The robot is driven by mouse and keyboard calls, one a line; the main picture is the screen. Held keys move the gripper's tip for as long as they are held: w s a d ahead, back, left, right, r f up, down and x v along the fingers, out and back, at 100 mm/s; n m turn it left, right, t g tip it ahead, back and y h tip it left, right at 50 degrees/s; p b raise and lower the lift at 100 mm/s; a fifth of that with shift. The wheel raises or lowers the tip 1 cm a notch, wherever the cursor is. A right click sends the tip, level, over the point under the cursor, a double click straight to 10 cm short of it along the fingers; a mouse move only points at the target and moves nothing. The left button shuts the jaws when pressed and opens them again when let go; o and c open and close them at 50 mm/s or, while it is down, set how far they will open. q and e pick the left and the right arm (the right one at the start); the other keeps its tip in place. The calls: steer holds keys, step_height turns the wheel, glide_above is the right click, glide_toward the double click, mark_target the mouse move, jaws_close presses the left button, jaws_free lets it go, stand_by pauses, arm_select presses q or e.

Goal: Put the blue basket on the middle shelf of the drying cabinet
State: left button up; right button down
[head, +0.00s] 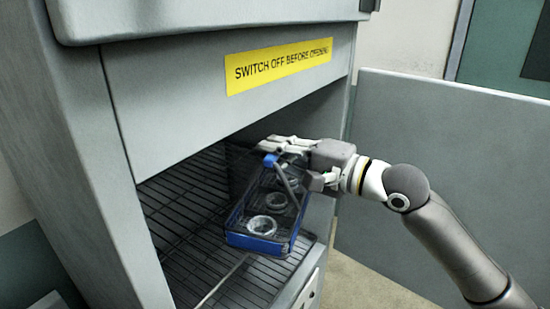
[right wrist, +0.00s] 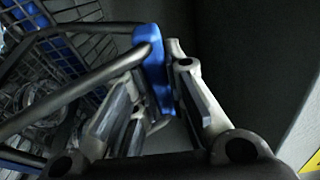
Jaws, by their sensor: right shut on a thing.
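The blue basket (head: 262,243) has dark mesh sides, a blue rim and several ring-shaped parts inside. It is inside the opening of the grey drying cabinet (head: 170,90), over a dark wire shelf (head: 185,262). I cannot tell whether its base touches the shelf. My right gripper (head: 272,150) is shut on the blue grip of the basket's handle. In the right wrist view the fingers (right wrist: 158,85) close around the blue grip, with the basket mesh (right wrist: 75,45) at the left. The cabinet's deep interior is dark. My left gripper is not in view.
A yellow warning label (head: 278,66) is on the cabinet front above the opening. The cabinet's left side wall (head: 85,150) borders the opening. A grey panel (head: 440,150) stands at the right, behind my right arm. Bare wire shelf lies left of the basket.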

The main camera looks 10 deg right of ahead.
steer(key=shift+a, duration=0.1)
step_height(320, 180, down, 3)
steer(key=shift+r+p, duration=0.2)
steer(key=shift+p, duration=0.3)
steer(key=shift+f, duration=0.35)
steer(key=c, duration=1.9)
jaws_free()
steer(key=shift+f, duration=0.25)
steer(key=o, duration=0.4)
steer(key=shift+o, duration=0.2)
steer(key=shift+r, duration=0.15)
